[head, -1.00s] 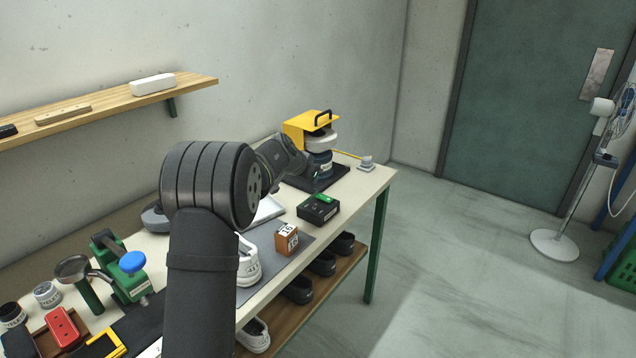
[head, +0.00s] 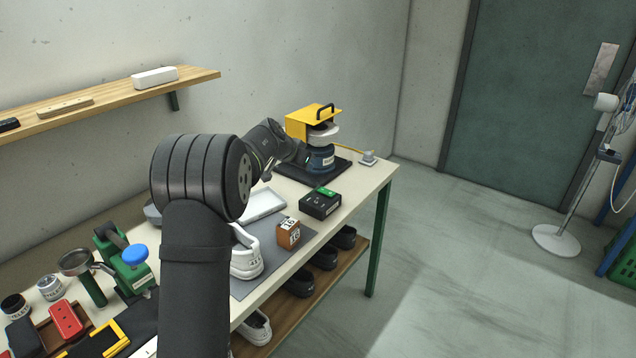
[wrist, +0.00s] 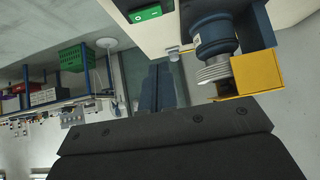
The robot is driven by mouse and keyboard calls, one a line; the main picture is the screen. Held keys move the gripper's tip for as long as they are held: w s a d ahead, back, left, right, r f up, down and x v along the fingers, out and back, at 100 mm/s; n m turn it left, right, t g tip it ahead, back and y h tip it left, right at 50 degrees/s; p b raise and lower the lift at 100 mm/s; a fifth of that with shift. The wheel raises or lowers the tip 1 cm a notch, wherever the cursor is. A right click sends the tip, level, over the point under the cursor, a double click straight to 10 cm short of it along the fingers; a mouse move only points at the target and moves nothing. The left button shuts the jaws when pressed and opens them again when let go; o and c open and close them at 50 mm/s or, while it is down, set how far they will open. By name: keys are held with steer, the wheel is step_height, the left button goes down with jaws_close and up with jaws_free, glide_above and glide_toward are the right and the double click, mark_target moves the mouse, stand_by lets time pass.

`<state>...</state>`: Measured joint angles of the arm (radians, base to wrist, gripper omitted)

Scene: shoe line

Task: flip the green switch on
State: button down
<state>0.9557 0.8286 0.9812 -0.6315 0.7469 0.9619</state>
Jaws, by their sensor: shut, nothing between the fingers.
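The green switch (head: 325,191) is a small green rocker on top of a black box (head: 320,206) that stands near the table's right front edge. In the wrist view the green switch (wrist: 146,12) shows at the top, partly cut off with its box. My gripper (head: 267,171) is small in the head view, behind and left of the black box and apart from it. It is shut and empty. In the wrist view a large dark part of my own arm end fills the bottom. I cannot tell which way the rocker is tipped.
A wooden size block (head: 288,236), a white shoe (head: 247,258) and a white tray (head: 262,206) lie in front and left. Bare tabletop (head: 362,187) lies right of the box.

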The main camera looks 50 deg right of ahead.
glide_above(327, 192)
steer(key=w+a, duration=0.2)
step_height(327, 192, down, 7)
steer(key=shift+d+r, duration=0.1)
step_height(327, 192, down, 3)
steer(key=shift+d+f, duration=0.15)
steer(key=shift+f, duration=0.5)
